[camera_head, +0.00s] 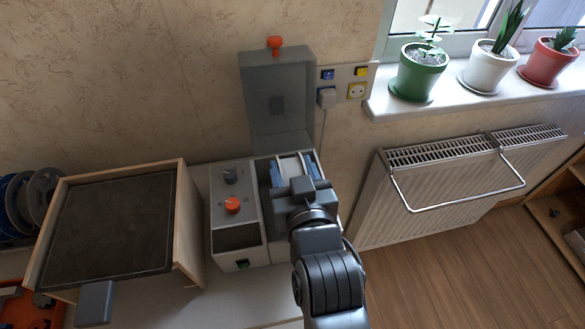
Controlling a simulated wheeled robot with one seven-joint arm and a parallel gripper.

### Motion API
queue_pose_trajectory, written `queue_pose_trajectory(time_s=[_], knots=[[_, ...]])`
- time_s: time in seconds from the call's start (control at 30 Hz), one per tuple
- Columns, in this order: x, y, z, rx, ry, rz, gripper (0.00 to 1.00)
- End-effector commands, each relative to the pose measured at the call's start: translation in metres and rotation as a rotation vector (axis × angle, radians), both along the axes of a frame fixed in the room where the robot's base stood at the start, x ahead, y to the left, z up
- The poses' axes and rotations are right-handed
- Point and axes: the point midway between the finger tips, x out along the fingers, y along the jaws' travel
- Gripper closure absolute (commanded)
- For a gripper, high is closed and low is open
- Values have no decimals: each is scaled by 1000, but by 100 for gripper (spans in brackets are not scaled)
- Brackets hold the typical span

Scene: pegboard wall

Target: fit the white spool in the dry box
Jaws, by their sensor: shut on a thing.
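The dry box (262,182) stands on the bench against the wall. Its smoky grey lid (281,85), with an orange knob on top, is raised upright. My gripper (296,180) reaches down over the right part of the box and is shut on the white spool (290,166). The spool shows only as a white patch within the box opening, just beyond my gripper. Blue parts show on both sides of it. My gripper and arm hide the near part of the opening, and I cannot tell whether the spool rests on the box floor.
A control panel with an orange knob (233,205) is left of the opening. A wooden-sided box with a dark plate (110,225) stands further left, near dark spools (40,195). Wall sockets (357,90), a radiator (455,180) and potted plants on the sill (475,98) are right.

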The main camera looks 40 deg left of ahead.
Motion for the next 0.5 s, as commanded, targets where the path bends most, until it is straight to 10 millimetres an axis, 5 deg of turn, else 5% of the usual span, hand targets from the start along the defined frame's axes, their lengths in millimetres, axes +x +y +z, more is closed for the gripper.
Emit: queue_pose_trajectory(time_s=[0.43,0.47,0.5], knots=[[-1,-1,0,2,-1,0,91],[-1,-1,0,2,-1,0,45],[-1,-1,0,2,-1,0,41]])
